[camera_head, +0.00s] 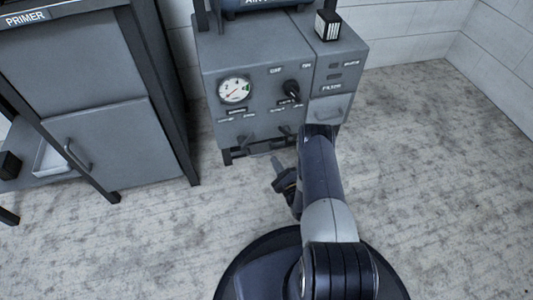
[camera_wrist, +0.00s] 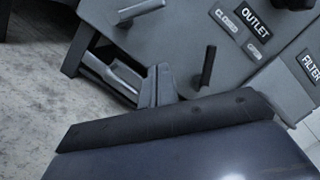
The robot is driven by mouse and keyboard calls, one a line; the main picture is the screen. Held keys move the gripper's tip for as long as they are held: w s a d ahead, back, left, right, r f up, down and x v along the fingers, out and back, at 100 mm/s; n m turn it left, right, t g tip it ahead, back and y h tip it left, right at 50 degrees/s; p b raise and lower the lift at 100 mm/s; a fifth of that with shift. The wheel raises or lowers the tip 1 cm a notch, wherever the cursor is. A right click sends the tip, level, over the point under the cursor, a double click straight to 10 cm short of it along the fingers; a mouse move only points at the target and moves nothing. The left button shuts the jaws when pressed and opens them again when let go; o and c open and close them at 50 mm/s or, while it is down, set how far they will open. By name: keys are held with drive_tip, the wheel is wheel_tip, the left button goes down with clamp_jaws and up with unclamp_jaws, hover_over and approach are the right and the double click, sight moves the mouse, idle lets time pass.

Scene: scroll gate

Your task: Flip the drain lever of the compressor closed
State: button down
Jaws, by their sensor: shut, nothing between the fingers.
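The compressor (camera_head: 262,65) is a grey cabinet with two levers low on its front. The left lever (camera_head: 245,140), likely the drain lever, sticks out from the panel; its label is too small to read. It also shows at the top of the wrist view (camera_wrist: 140,10). The right lever (camera_head: 286,130) shows in the wrist view as a dark bar (camera_wrist: 208,67) near the OUTLET label. My gripper (camera_head: 276,162) is shut and empty, low in front of the compressor. Its fingertips (camera_wrist: 158,85) appear below both levers, apart from them in the picture.
A gauge (camera_head: 234,91), a dark knob (camera_head: 291,90) and a FILTER section (camera_head: 329,110) are on the compressor front. A grey PRIMER cabinet (camera_head: 100,110) stands to the left. The floor (camera_head: 440,190) on the right is clear.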

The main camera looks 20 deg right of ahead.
sight(248, 140)
drive_tip(key=w+a+r+b, duration=0.3)
drive_tip(key=w+a+b, duration=0.1)
drive_tip(key=w, duration=0.4)
drive_tip(key=shift+w+a+r, duration=0.3)
drive_tip(key=shift+w+a, duration=0.1)
drive_tip(key=shift+a, duration=0.15)
